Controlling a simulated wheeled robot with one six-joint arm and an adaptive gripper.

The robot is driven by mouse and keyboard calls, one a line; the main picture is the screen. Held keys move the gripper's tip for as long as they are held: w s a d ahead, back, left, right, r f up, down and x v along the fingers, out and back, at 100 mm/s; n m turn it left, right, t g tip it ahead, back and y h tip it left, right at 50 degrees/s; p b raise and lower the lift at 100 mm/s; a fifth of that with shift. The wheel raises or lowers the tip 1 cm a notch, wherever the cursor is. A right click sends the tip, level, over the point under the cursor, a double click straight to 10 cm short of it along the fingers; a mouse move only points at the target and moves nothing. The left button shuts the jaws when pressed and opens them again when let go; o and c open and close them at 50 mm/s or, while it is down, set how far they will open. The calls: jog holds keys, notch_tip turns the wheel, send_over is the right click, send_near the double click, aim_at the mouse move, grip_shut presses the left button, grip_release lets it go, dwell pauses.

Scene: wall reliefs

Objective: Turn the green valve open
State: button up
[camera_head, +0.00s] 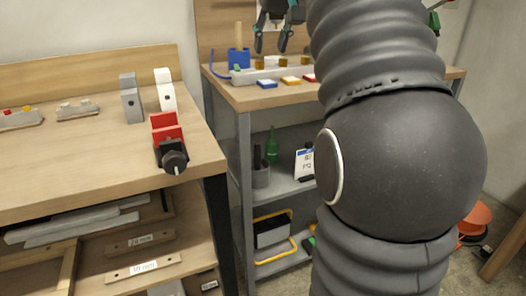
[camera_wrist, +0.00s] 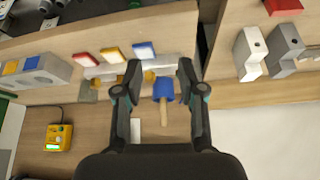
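No green valve can be made out for certain. A small green part (camera_head: 434,22) shows at the upper right of the head view, mostly hidden behind my arm; I cannot tell whether it is the valve. My gripper (camera_head: 272,44) is at the top of the head view, above the back workbench. In the wrist view my gripper (camera_wrist: 160,68) has its two fingers spread apart with nothing held between them. A blue holder (camera_wrist: 163,90) with a wooden handle shows beyond the gap between the fingers.
The left workbench (camera_head: 60,170) carries a red vise (camera_head: 166,132) and grey and white blocks. The back workbench (camera_head: 232,97) carries the blue holder (camera_head: 239,58) and coloured blocks. A yellow box with a green screen (camera_wrist: 59,138) is at lower left in the wrist view.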

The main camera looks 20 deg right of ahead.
jog(key=s+a+f, duration=0.3)
jog(key=s+f, duration=0.1)
jog(key=f, duration=0.7)
jog(key=s+a+f, duration=0.3)
jog(key=s+f, duration=0.2)
jog(key=f, duration=0.6)
jog(key=shift+s+b, duration=0.15)
jog(key=shift+b, duration=0.2)
jog(key=shift+a, duration=0.1)
